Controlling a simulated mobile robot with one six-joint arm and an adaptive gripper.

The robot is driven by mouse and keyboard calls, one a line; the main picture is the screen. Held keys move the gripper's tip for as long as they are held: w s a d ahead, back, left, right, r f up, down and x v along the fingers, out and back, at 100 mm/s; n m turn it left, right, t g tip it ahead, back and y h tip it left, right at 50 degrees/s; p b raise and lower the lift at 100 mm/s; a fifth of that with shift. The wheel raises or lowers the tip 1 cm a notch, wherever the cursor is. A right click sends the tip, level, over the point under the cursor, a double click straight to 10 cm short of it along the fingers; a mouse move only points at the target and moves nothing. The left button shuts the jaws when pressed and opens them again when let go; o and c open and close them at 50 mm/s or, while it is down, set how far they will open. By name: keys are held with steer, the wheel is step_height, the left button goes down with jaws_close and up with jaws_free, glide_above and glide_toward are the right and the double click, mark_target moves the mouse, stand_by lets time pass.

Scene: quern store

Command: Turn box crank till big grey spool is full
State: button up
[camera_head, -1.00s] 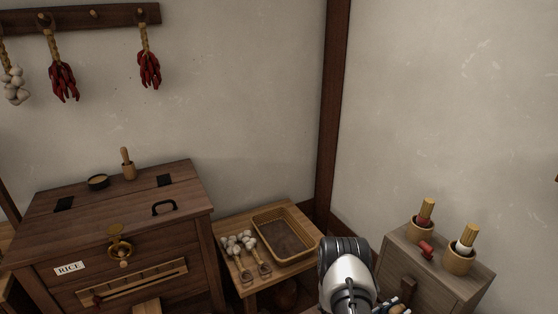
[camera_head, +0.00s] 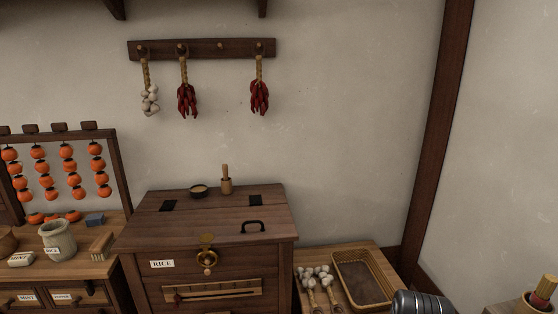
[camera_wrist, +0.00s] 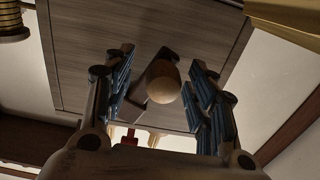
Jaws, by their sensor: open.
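In the wrist view my gripper (camera_wrist: 162,92) is open, with a blue-padded finger on each side. A round pale wooden knob (camera_wrist: 164,88) on a brown wooden arm (camera_wrist: 158,68) shows between the fingers; it looks like the box crank. I cannot tell whether a finger touches it. Behind it is the grey-brown wooden face of the box (camera_wrist: 85,50). No big grey spool can be made out in either current view. The head view does not show my gripper or the crank.
In the head view a dark wooden chest labelled RICE (camera_head: 215,222) stands at centre, with a basket tray (camera_head: 345,262) and garlic bulbs (camera_head: 315,272) to its right. A wooden pot (camera_head: 535,305) with a yellow bundle shows at lower right. A small red piece (camera_wrist: 129,138) shows in the wrist view.

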steer(key=a, duration=0.6)
steer(key=shift+s, duration=0.25)
steer(key=shift+a, duration=0.1)
